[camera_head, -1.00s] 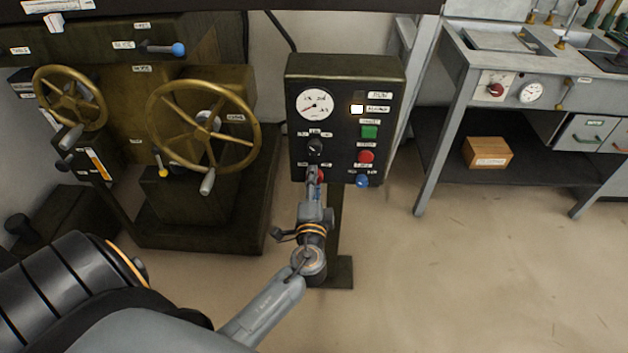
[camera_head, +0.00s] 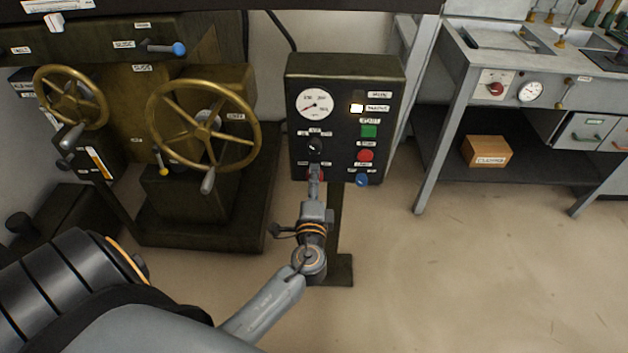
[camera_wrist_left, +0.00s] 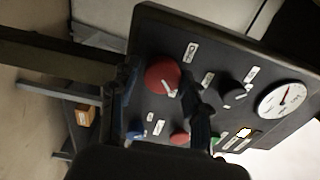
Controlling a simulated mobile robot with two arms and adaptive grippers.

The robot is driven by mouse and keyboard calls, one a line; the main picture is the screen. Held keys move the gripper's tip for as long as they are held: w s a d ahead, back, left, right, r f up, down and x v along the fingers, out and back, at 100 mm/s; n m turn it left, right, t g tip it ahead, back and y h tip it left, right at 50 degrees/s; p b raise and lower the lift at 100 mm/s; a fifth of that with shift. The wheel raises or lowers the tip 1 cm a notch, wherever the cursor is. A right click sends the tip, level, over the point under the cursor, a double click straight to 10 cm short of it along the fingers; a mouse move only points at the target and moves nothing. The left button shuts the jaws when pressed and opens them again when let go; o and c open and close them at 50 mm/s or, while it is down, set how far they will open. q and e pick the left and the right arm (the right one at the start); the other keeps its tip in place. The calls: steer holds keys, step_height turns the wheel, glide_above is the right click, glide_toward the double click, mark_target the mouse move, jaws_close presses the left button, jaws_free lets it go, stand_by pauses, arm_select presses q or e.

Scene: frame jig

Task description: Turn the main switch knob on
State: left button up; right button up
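The dark control panel (camera_head: 346,78) stands on a post in the middle of the head view. A large red knob with a white pointer mark (camera_wrist_left: 162,75) is at its lower left; in the head view it is mostly hidden behind my left gripper (camera_head: 315,180). A black knob (camera_head: 315,147) sits just above it and also shows in the wrist view (camera_wrist_left: 233,92). The small labels are not readable, so I cannot confirm which is the main switch. In the wrist view the fingers of my left gripper (camera_wrist_left: 158,88) are apart, on either side of the red knob. My right gripper is not in view.
The panel also carries a gauge (camera_head: 315,104), a lit lamp (camera_head: 357,108), a green button (camera_head: 369,131), a red button (camera_head: 365,155) and a blue knob (camera_head: 361,181). A brass handwheel (camera_head: 252,125) stands left. A grey workbench (camera_head: 447,100) is right, with clear floor before it.

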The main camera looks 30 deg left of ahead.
arm_select(q)
steer(key=shift+o, duration=0.6)
steer(key=shift+r, duration=0.1)
steer(key=v, duration=1.2)
